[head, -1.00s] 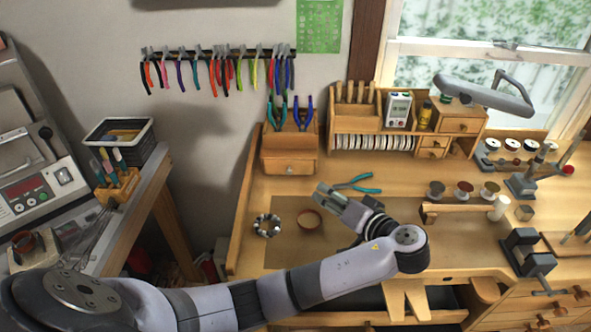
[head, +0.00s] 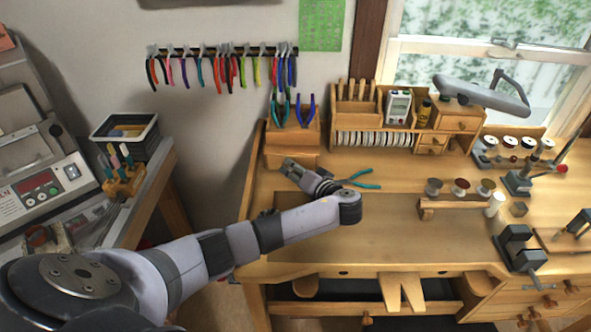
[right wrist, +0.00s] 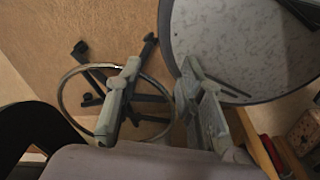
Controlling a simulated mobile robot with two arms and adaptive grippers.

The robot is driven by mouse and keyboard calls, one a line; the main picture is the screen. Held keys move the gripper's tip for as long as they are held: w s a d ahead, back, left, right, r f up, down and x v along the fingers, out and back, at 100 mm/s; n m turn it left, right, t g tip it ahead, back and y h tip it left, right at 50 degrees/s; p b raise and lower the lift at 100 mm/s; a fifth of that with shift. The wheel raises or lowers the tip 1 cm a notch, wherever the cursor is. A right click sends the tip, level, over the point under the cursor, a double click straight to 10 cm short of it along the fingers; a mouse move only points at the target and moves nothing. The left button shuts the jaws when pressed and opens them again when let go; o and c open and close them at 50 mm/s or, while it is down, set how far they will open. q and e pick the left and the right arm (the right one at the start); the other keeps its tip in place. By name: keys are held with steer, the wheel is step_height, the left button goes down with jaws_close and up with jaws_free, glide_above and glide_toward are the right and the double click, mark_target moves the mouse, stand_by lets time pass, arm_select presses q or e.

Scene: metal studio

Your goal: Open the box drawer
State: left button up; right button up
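The small wooden box (head: 291,137) stands at the left back of the workbench, with two pliers upright in its top. Its front drawer is mostly hidden behind my left gripper (head: 286,164), so I cannot tell whether the drawer is open or touched. My left gripper is right in front of the box's lower front; its finger gap does not show clearly. My right gripper (right wrist: 161,70) shows only in the right wrist view. Its two fingers are apart with nothing between them, away from the box.
Teal-handled pliers (head: 362,180) lie just right of my left gripper. A wooden organizer (head: 360,117) stands right of the box. Spools (head: 461,187) sit on a rack further right. The middle of the workbench (head: 400,225) is clear. A stool ring (right wrist: 62,97) shows under my right gripper.

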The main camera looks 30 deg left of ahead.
arm_select(q)
steer(key=shift+c, duration=0.3)
jaws_close()
stand_by(0.6)
